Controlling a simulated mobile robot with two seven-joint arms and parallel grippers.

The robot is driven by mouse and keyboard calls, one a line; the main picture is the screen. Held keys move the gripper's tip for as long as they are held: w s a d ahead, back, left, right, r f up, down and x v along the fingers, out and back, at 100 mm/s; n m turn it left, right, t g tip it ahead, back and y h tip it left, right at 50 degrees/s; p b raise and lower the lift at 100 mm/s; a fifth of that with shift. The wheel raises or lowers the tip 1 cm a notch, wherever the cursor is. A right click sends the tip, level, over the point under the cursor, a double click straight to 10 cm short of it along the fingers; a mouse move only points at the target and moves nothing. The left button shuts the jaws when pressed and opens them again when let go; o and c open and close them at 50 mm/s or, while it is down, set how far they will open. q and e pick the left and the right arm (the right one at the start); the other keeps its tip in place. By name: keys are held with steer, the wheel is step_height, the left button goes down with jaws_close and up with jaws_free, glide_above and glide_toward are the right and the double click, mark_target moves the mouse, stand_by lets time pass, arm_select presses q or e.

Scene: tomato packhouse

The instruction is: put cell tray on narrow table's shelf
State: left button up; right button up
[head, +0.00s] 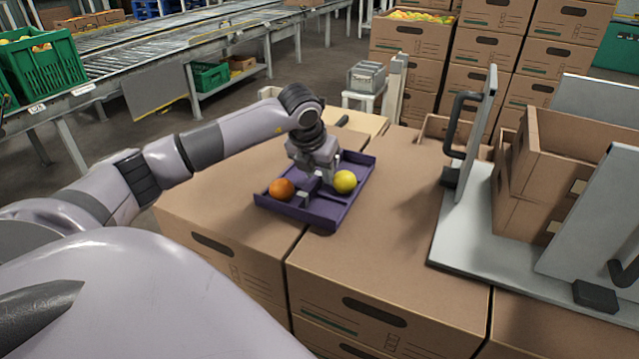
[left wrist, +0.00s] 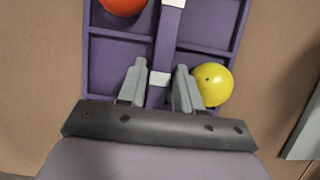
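The purple cell tray (head: 330,215) lies on top of cardboard boxes, with an orange-red tomato (head: 282,189) and a yellow tomato (head: 345,181) in separate cells. My left gripper (head: 318,172) reaches down to the tray from behind. The yellow tomato (left wrist: 211,86) is right beside one finger. My right gripper is not in view. I cannot clearly tell which piece is the narrow table; no shelf of it shows.
A grey metal stand (head: 470,225) with an open cardboard box (head: 555,160) is to the right of the tray. A small white table (head: 362,103) with a grey bin (head: 367,76) stands behind. Stacked boxes (head: 490,50) fill the back right; conveyors (head: 160,50) run at the back left.

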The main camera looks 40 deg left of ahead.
arm_select(q)
steer(key=shift+f, duration=0.2)
stand_by(0.3)
jaws_close()
steer(key=shift+r, duration=0.2)
